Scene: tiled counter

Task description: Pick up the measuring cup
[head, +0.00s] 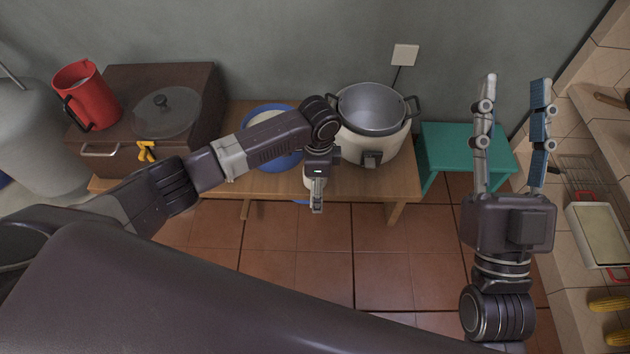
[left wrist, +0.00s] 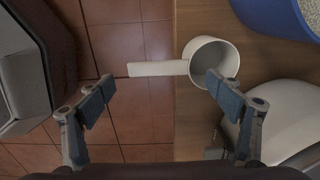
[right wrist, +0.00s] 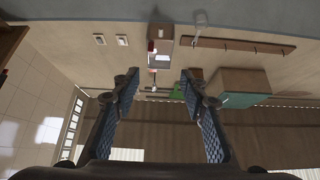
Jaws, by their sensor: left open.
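The measuring cup (left wrist: 210,62) is white, with a straight flat handle (left wrist: 156,68). In the left wrist view it lies at the edge of the wooden table, its handle reaching out over the floor to the left. My left gripper (left wrist: 160,86) is open, its fingers on either side of the handle in the picture; no contact shows. In the head view my left gripper (head: 317,196) is over the table's front edge and mostly hides the cup. My right gripper (head: 517,82) is open and empty, raised at the right; its spread fingers also show in the right wrist view (right wrist: 159,76).
A rice cooker (head: 387,151) and a blue bowl (head: 292,159) stand on the wooden table (head: 346,184). A brown box (head: 206,92) with a glass lid (head: 166,112) and a red pitcher (head: 92,100) is at left. A teal stool (head: 447,136) stands right.

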